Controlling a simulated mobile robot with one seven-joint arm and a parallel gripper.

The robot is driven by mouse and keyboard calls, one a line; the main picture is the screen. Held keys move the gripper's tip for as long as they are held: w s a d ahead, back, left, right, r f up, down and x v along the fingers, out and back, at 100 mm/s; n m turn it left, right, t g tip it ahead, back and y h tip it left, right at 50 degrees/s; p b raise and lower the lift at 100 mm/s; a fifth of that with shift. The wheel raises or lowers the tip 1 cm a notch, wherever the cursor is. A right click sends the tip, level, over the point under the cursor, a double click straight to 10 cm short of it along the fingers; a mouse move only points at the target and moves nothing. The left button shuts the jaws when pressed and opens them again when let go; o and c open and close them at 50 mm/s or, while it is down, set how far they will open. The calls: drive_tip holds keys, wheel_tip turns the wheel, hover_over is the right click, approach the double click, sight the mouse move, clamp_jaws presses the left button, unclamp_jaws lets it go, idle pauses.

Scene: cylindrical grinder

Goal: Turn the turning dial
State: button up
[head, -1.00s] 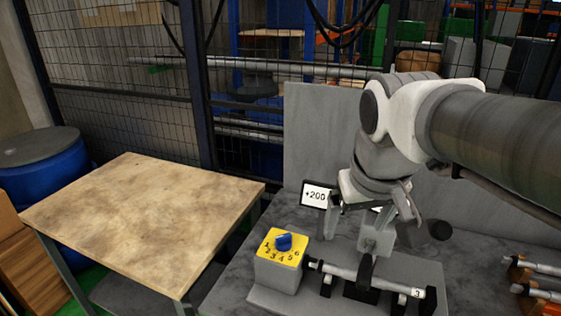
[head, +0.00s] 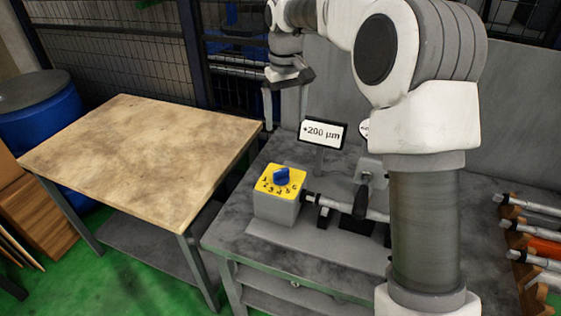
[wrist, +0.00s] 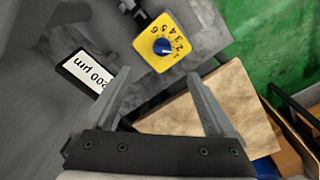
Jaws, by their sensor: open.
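The turning dial (head: 281,176) is a blue knob on a yellow plate with numbers around it, on top of a grey box (head: 276,208). It also shows in the wrist view (wrist: 161,46), upper middle, beyond my fingertips. My gripper (head: 283,103) is at the top middle of the head view, above and behind the dial and apart from it. In the wrist view my gripper (wrist: 160,95) has its two fingers spread wide with nothing between them. A display sign (head: 322,133) reading "+200 µm" stands behind the dial.
A shaft (head: 377,214) lies in supports right of the dial box. My arm hides part of the grey bench (head: 233,227). Several shafts (head: 540,253) lie on a rack at right. A bare wooden table (head: 140,150) stands left. A mesh fence (head: 110,65) is behind.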

sight(281, 169)
drive_tip(key=f, duration=0.6)
drive_tip(key=w+f, duration=0.1)
drive_tip(key=f, duration=0.6)
drive_tip(key=w+a+f, duration=0.1)
drive_tip(key=f, duration=0.6)
drive_tip(key=shift+b, duration=0.35)
drive_tip(key=shift+c, duration=0.2)
drive_tip(key=c, duration=1.3)
drive_tip(key=shift+n, duration=0.3)
drive_tip(key=shift+n+p, duration=0.45)
drive_tip(key=shift+n, duration=2.15)
